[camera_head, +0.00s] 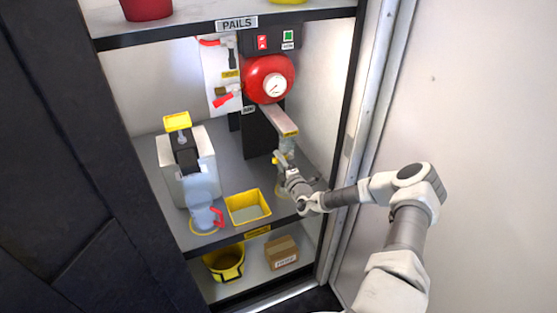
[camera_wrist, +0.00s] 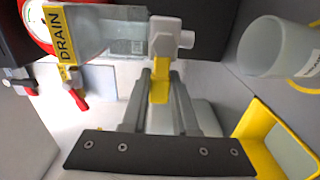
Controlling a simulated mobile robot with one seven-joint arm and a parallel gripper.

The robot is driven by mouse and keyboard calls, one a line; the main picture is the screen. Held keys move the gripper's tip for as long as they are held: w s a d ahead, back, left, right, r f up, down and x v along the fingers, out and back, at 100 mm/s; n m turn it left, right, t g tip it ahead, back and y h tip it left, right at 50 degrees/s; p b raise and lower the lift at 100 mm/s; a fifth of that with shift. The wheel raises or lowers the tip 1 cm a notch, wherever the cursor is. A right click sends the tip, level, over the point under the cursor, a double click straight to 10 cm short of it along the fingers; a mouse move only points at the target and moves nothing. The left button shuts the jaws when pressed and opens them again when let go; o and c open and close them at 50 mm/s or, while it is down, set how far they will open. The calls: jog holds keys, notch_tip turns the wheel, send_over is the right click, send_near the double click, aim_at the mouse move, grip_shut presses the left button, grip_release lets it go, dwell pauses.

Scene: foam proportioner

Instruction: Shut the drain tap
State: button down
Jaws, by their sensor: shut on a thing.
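The drain tap shows in the wrist view as a pale grey valve body (camera_wrist: 168,36) with a yellow lever (camera_wrist: 160,88). It sits at the end of a clear pipe beside the yellow DRAIN label (camera_wrist: 62,48). My gripper (camera_wrist: 161,78) is shut on the yellow lever, with one finger on each side of it. In the head view my gripper (camera_head: 280,159) is at the tap, below the end of the grey arm (camera_head: 278,119) that sticks out under the red round unit. The tap is small there and partly hidden by my gripper.
A translucent cup (camera_wrist: 275,47) stands near the tap. Red-handled valves (camera_head: 224,99) are on the back panel. The cabinet's right post (camera_head: 355,130) is close to my arm.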

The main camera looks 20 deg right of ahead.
jog(key=c, duration=0.7)
grip_release()
jog(key=s, duration=0.5)
jog(key=s+p, duration=0.1)
jog(key=s, duration=1.1)
jog(key=shift+s+d, duration=0.2)
jog(key=shift+d, duration=0.15)
